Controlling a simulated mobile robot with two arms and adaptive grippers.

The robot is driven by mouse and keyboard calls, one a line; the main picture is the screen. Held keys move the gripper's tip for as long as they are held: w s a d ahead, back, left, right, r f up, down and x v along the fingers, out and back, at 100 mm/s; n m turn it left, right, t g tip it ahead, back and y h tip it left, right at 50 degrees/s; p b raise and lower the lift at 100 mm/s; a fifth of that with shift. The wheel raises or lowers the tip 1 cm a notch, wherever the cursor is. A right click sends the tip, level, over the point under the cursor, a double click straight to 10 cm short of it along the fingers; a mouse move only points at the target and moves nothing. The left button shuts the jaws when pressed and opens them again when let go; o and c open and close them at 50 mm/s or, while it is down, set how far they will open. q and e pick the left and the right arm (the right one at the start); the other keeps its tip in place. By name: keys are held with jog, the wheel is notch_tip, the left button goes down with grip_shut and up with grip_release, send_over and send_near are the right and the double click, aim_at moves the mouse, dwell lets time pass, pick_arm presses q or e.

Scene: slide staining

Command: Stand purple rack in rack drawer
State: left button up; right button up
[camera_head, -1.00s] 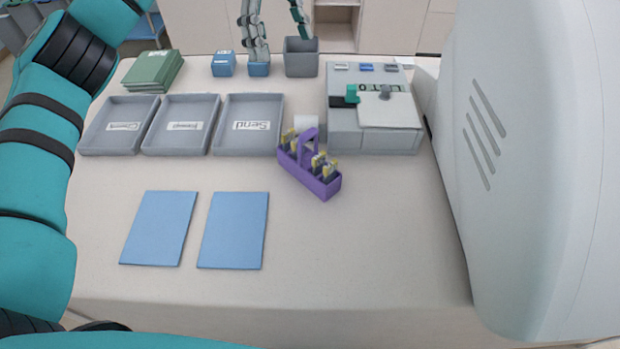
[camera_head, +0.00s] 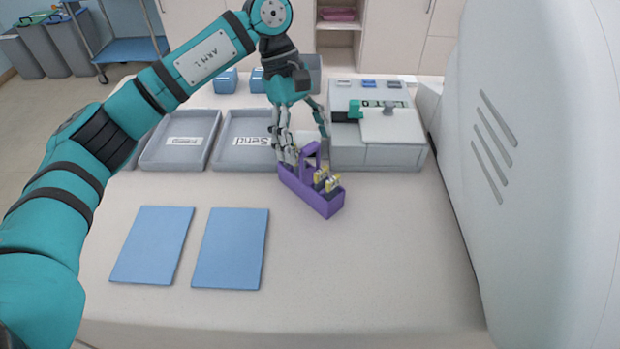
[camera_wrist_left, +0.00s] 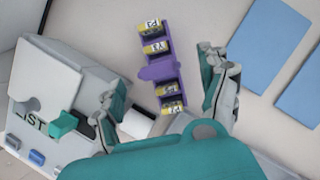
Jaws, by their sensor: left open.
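The purple rack (camera_head: 325,202) stands upright on the table in front of the grey-white machine. It has a raised purple handle (camera_wrist_left: 158,71) in its middle and holds several yellow-capped, labelled pieces. My left gripper (camera_head: 304,148) is open above the rack's far end, pointing down. In the left wrist view, the open fingers (camera_wrist_left: 162,92) lie on either side of the rack, apart from it. The machine (camera_head: 375,155) has a teal latch piece and a pale lid on top; I cannot tell which part is the rack drawer. My right gripper is not in view.
Grey trays (camera_head: 182,140) stand left of the rack, partly behind my left arm. Two blue mats (camera_head: 232,248) lie on the near table. A large white rounded body (camera_head: 545,170) fills the right side. The table in front of the rack is clear.

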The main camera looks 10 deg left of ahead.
aim_at(312, 153)
pick_arm(q)
jog(key=p+x, duration=0.1)
jog(key=x, duration=0.1)
jog(key=p+x, duration=0.1)
jog(key=x, duration=0.2)
jog(key=shift+s+d+p, duration=0.2)
jog(key=shift+d+p, duration=0.1)
jog(key=shift+d, duration=0.1)
jog(key=shift+f, duration=0.2)
grip_shut()
jog(key=shift+r, duration=0.1)
dwell(0.3)
